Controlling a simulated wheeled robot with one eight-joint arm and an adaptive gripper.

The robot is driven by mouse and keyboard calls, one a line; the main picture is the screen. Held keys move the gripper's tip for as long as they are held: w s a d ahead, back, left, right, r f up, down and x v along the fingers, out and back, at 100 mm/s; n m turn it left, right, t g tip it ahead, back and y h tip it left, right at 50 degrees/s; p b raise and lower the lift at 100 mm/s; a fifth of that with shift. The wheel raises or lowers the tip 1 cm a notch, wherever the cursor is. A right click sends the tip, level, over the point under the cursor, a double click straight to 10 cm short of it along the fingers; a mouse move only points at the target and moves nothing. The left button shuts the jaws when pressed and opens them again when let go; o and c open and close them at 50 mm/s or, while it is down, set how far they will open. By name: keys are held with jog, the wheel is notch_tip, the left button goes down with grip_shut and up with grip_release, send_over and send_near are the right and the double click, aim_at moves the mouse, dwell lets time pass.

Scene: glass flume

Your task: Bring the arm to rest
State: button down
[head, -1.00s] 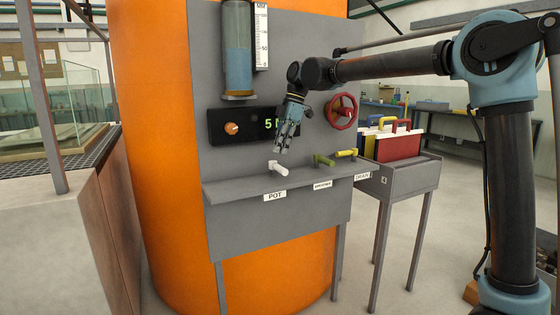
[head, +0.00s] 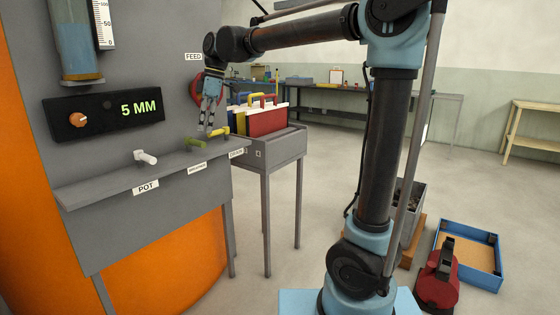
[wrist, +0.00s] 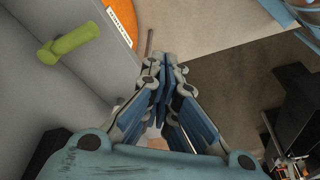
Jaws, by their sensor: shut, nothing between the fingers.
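My gripper (head: 209,118) is shut and empty, pointing down in front of the grey panel's right side. In the head view it hangs just above the ledge, near the green and yellow handles. My arm reaches left from its upright column with the elbow raised. In the wrist view the fingertips (wrist: 163,62) come together with nothing between them. A green handle (wrist: 70,42) shows to the upper left there, apart from the fingers.
The grey panel ledge (head: 100,185) carries a white handle (head: 145,157) above the POT label. A grey stand (head: 275,150) holds red, yellow and blue cases. A blue tray (head: 480,255) and a red object (head: 437,280) lie on the floor at right. Open floor lies beyond.

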jog(key=s+d+f+m+t, duration=0.1)
jog(key=d+f+m, duration=0.2)
jog(key=d, duration=0.6)
jog(key=s+d+f+m+h, duration=0.1)
jog(key=s+d+f+m, duration=0.2)
jog(key=d, duration=0.6)
jog(key=d+f+m+t, duration=0.1)
jog(key=d+f+m, duration=0.3)
jog(key=d, duration=0.5)
jog(key=s+d+f+m+h, duration=0.1)
jog(key=s+d+f+m, duration=0.4)
jog(key=d+f, duration=0.3)
jog(key=s+d+f+m+t, duration=0.1)
jog(key=s+d+f+m, duration=0.5)
jog(key=s+d+f, duration=0.2)
notch_tip(320, 180, down, 2)
jog(key=shift+s+d+f+h, duration=0.1)
jog(key=shift+s+d+h, duration=0.15)
jog(key=shift+d+h, duration=0.15)
